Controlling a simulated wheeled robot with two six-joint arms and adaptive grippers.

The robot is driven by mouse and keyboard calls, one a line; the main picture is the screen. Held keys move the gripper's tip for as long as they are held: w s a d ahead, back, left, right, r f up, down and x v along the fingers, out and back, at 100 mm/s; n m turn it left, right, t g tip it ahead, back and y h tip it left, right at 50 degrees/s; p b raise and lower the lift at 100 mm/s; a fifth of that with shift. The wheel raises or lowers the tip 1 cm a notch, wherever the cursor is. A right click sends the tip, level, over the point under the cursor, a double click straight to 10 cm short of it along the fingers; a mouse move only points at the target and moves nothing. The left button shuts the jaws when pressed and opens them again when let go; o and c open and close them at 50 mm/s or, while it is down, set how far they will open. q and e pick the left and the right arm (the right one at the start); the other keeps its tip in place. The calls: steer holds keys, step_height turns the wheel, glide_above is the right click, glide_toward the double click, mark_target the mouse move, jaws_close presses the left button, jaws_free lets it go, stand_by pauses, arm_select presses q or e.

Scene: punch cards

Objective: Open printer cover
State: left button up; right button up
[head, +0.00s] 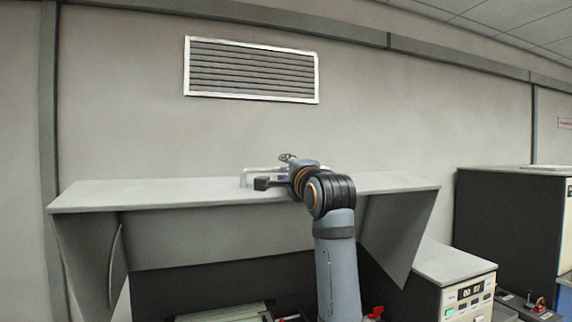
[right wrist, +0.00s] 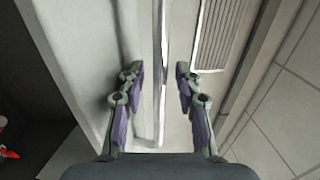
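The grey printer cover (head: 150,193) stands raised, with its flat panel and angled side panels above a dark opening. A pale handle (head: 244,178) sits on the panel's top, partly hidden by my right gripper (head: 272,180). In the right wrist view, my right gripper (right wrist: 158,75) is open. The handle (right wrist: 161,110) shows as a long light bar between its two fingers, with gaps on both sides. I cannot tell whether any finger touches it. My left gripper is not in view.
Under the cover are light printer parts (head: 225,313). A control box (head: 466,288) with buttons stands at the right, beside a tall dark cabinet (head: 508,215). A wall vent (head: 251,70) is behind and above. The space above the cover is clear.

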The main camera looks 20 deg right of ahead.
steer(key=shift+s, duration=0.1)
jaws_close()
